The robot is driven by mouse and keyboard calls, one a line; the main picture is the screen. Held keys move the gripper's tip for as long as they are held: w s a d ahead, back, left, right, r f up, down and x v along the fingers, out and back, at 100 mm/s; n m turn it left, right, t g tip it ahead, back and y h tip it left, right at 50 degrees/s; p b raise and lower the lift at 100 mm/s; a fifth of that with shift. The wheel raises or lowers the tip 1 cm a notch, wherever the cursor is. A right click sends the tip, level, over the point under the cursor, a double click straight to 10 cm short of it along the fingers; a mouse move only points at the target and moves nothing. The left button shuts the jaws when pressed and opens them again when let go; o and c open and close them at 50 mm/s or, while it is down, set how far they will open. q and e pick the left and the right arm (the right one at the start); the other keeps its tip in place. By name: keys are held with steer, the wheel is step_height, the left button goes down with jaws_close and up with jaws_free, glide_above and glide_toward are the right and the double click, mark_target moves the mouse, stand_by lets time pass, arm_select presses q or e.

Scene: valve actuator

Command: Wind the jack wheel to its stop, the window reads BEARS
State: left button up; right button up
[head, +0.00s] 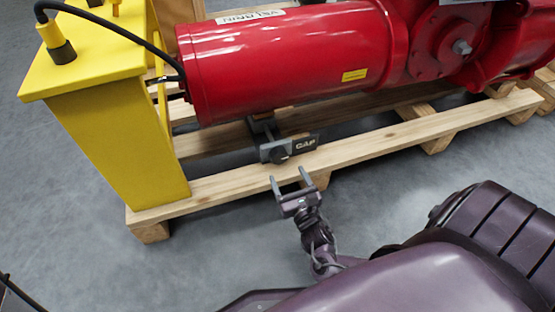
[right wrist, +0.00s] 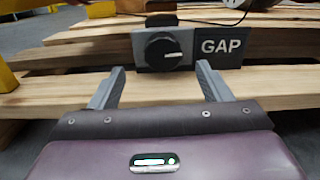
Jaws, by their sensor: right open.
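The jack wheel is a black knob (head: 279,156) on a grey block under the red cylinder; it also shows in the right wrist view (right wrist: 163,51) with a white pointer line aimed to the right. The window (right wrist: 221,47) beside it reads GAP, and the same dark plate shows in the head view (head: 306,145). My right gripper (head: 289,182) is open and empty, just in front of and below the knob, apart from it. In the right wrist view its fingers (right wrist: 162,80) stand spread either side below the knob. My left gripper is not in view.
The red actuator cylinder (head: 290,55) lies above a wooden pallet (head: 370,142), whose front plank runs below the knob. A yellow box (head: 120,135) with a black cable stands at the left. Grey floor (head: 220,240) is clear in front.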

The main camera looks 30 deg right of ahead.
mark_target(280, 158)
steer(key=b+x, duration=0.1)
steer(key=x, duration=0.1)
steer(key=b+x, duration=0.3)
steer(key=x, duration=0.2)
steer(key=shift+s+d+f, duration=0.1)
steer(key=shift+d+f, duration=0.1)
steer(key=shift+f, duration=0.05)
steer(key=shift+w+r, duration=0.15)
steer(key=shift+w, duration=0.25)
steer(key=shift+c, duration=0.2)
